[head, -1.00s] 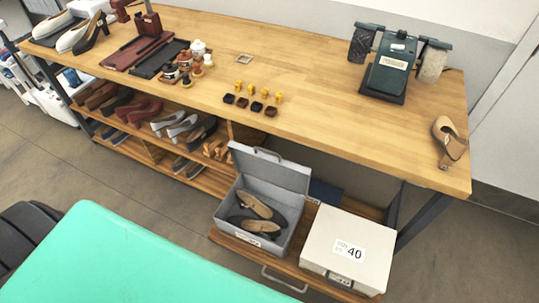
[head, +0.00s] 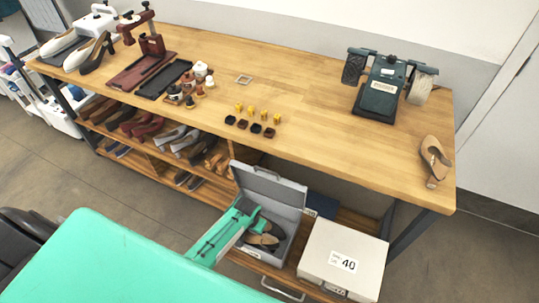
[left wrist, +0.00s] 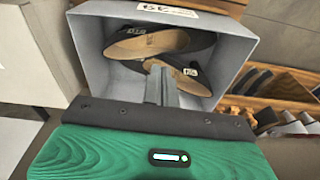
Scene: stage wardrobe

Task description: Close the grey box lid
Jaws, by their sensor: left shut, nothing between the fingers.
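The grey box (head: 288,235) stands on the low pull-out shelf, with its lid (head: 268,188) raised upright along the back. A pair of dark shoes with tan insoles (head: 260,241) lies inside; they also show in the left wrist view (left wrist: 150,42), within the box walls (left wrist: 88,45). My left gripper (head: 273,233) is at the box opening, in front of the raised lid and over the shoes. In the left wrist view its fingers (left wrist: 160,75) are shut and empty, pointing at the shoes. Contact with the box is unclear. My right gripper is out of view.
A closed pale box marked 40 (head: 343,262) stands just right of the grey box. The wooden bench top (head: 330,130) overhangs behind the lid. Shelves of shoes (head: 165,135) lie to the left. The drawer handle (head: 283,290) projects in front.

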